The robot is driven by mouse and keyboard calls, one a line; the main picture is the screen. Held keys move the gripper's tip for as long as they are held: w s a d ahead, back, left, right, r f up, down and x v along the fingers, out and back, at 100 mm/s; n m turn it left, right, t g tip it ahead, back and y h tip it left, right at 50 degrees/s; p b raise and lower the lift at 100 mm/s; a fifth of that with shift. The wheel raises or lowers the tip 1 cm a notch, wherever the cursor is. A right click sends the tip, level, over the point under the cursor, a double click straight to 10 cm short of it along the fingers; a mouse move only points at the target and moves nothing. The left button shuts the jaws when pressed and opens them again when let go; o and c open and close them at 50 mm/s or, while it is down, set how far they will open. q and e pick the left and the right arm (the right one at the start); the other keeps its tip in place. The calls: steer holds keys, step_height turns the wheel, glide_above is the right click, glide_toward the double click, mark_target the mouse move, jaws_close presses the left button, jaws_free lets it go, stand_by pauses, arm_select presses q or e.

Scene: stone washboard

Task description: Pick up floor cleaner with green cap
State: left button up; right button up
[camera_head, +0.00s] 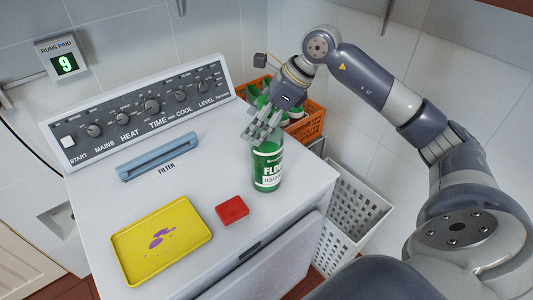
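The green floor cleaner bottle (268,167) with a white label reading "FLO…" stands upright on the right part of the white machine's top. My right gripper (262,130) is over its upper end, with its fingers pointing down at the bottle's top. The fingers hide the cap and neck, so the cap's colour does not show. I cannot tell whether the fingers are closed on the bottle or only around it. My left gripper is not in view.
A yellow tray (135,246) with purple stains and a red block (232,210) lie on the white machine top (205,185). An orange crate (310,124) with green-and-white containers stands behind the bottle. A white basket (352,222) is at the right.

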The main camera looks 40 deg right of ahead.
steer(key=c, duration=0.4)
steer(key=shift+c, duration=0.2)
steer(key=shift+w+r, duration=0.1)
steer(key=shift+r, duration=0.15)
